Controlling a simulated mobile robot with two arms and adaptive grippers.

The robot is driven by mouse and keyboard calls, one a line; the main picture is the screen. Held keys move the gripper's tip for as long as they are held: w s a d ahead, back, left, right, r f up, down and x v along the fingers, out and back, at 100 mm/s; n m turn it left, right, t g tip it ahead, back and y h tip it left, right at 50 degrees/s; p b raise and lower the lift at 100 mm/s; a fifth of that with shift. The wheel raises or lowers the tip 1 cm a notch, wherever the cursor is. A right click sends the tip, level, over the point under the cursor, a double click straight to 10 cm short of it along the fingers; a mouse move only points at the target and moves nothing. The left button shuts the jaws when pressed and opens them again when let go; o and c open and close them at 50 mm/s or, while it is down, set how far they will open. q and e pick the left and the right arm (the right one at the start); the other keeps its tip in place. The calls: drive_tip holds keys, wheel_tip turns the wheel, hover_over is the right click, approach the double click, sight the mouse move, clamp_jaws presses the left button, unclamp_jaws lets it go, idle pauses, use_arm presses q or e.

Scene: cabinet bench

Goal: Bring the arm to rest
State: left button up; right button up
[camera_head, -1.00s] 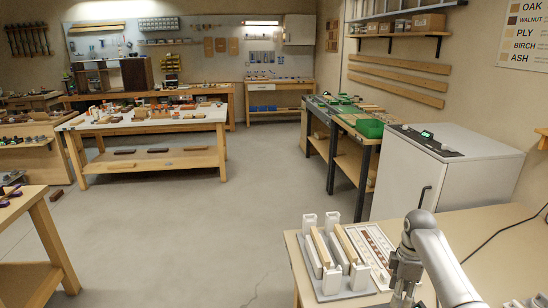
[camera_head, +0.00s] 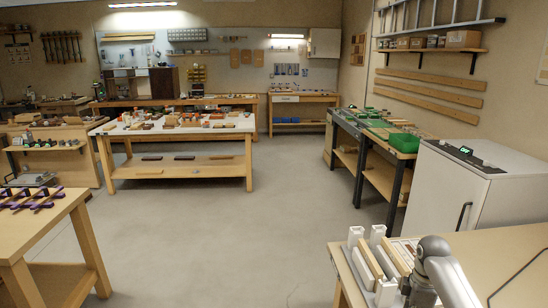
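My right arm comes in at the lower right, over the near bench (camera_head: 500,255). Its gripper (camera_head: 418,294) points down at the bottom edge of the picture, beside the white fixture. The fingertips are cut off or hidden, so I cannot tell whether it is open or shut, or holds anything. The white fixture (camera_head: 386,292) has upright blocks and wooden strips and stands at the bench's left end, partly cut off. My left gripper is not in view.
A white cabinet (camera_head: 447,195) stands behind the near bench. A bench with a green bin (camera_head: 403,140) is beyond it. A table with purple clamps (camera_head: 30,198) is at left. A long white-topped workbench (camera_head: 180,126) is further back. The floor between (camera_head: 230,230) is clear.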

drive_tip(key=shift+m+t, duration=0.3)
drive_tip(key=shift+m, duration=0.4)
drive_tip(key=s+a+f, duration=0.1)
drive_tip(key=s+f, duration=0.1)
drive_tip(key=s+a+f, duration=0.2)
drive_tip(key=f, duration=0.1)
drive_tip(key=s+a+f, duration=0.2)
drive_tip(key=shift+f, duration=0.15)
drive_tip(key=s+a+f+m+t, duration=0.1)
drive_tip(key=s+a+f+m, duration=0.15)
drive_tip(key=s+a, duration=0.45)
drive_tip(key=s+a+f+m+t, duration=0.1)
drive_tip(key=s+a+m, duration=0.15)
drive_tip(key=s, duration=0.85)
drive_tip(key=s+r+m+t, duration=0.1)
drive_tip(key=s+r+m, duration=0.45)
drive_tip(key=s, duration=0.45)
wheel_tip(320, 180, down, 24)
drive_tip(key=a+g, duration=0.1)
drive_tip(key=s+d+f+g, duration=0.1)
drive_tip(key=s+d+f, duration=0.2)
drive_tip(key=s+f, duration=1.4)
drive_tip(key=shift+s+f+n, duration=0.3)
drive_tip(key=shift+s+n, duration=0.15)
drive_tip(key=shift+s, duration=0.15)
